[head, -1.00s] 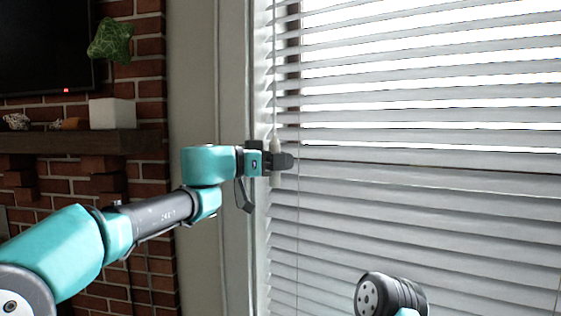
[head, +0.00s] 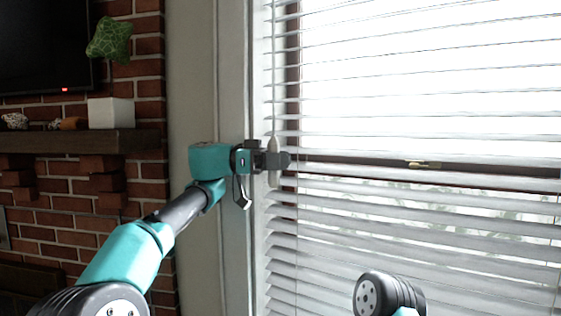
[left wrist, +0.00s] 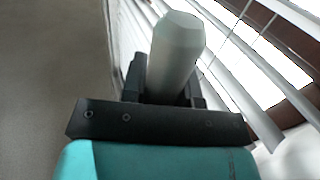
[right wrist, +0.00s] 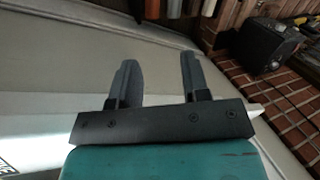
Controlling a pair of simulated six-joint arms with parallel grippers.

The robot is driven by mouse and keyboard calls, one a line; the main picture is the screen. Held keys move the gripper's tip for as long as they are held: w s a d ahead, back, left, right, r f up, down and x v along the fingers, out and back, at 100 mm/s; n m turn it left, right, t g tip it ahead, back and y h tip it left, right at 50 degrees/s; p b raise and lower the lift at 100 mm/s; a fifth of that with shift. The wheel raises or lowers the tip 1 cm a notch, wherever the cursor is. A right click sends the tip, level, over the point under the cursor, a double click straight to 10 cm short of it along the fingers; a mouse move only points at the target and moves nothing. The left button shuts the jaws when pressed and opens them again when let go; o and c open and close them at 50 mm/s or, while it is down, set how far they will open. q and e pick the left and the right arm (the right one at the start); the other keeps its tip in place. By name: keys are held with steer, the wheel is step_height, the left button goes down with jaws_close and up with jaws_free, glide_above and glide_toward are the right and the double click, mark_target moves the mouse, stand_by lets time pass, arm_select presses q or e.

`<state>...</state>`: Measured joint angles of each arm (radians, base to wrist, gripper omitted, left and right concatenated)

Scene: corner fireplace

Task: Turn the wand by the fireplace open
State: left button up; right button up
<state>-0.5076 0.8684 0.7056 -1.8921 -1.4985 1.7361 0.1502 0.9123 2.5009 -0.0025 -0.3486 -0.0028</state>
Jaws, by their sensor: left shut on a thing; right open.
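The wand (head: 274,146) is a pale, faceted rod that hangs at the left edge of the white window blind (head: 420,230), on the side by the fireplace. My left gripper (head: 276,161) is shut on the wand. In the left wrist view the wand (left wrist: 176,50) stands up between the fingers, its end close to the camera. The blind's slats are tilted, with bright gaps between them. My right gripper (right wrist: 155,85) is open and empty in the right wrist view. In the head view only part of my right arm shows at the bottom.
The brick fireplace (head: 145,185) with its mantel (head: 80,141) is at the left. A dark screen (head: 40,45) hangs above. A window latch (head: 424,165) shows through the slats. A dark box (right wrist: 268,45) shows in the right wrist view.

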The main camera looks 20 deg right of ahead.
stand_by(0.4)
arm_select(q)
steer(key=o, duration=0.9)
steer(key=shift+a+r, duration=0.1)
